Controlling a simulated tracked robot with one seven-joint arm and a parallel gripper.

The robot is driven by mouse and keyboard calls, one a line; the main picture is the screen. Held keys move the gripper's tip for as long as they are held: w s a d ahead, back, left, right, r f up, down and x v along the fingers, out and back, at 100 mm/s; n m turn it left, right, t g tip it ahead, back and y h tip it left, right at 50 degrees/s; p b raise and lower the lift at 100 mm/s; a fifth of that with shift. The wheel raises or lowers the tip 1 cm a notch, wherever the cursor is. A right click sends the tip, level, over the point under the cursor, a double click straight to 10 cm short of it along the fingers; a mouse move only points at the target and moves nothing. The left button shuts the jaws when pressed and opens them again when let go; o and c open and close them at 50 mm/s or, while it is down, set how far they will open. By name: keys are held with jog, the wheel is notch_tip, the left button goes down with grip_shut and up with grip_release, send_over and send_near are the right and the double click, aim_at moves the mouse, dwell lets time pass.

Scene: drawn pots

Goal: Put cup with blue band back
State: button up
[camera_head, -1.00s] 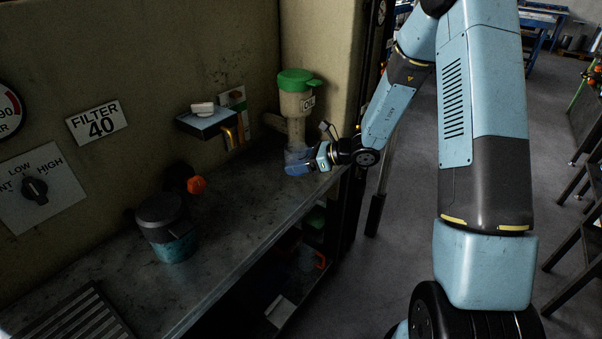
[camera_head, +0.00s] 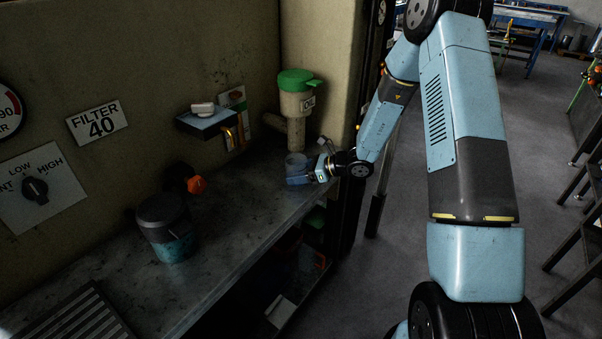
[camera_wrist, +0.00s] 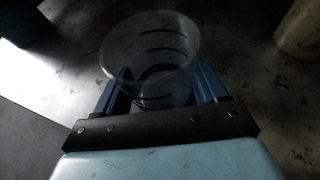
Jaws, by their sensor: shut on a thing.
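A clear cup (camera_head: 295,161) stands upright in my gripper (camera_head: 299,180), close to the spout of the green-lidded oil dispenser (camera_head: 297,100). In the wrist view the clear cup (camera_wrist: 150,45) has dark marks on its wall and an open top. My gripper (camera_wrist: 155,93) is shut on it, with blue fingers on both sides. Whether the cup's base touches the worktop is hidden.
The worktop (camera_head: 225,220) is clear between the cup and a dark-lidded teal pot (camera_head: 168,228). An orange knob (camera_head: 197,185) and a small wall shelf (camera_head: 207,122) stick out from the wall. A grille (camera_head: 78,320) lies at the near left.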

jog(key=shift+f, duration=0.1)
jog(key=o, duration=1.2)
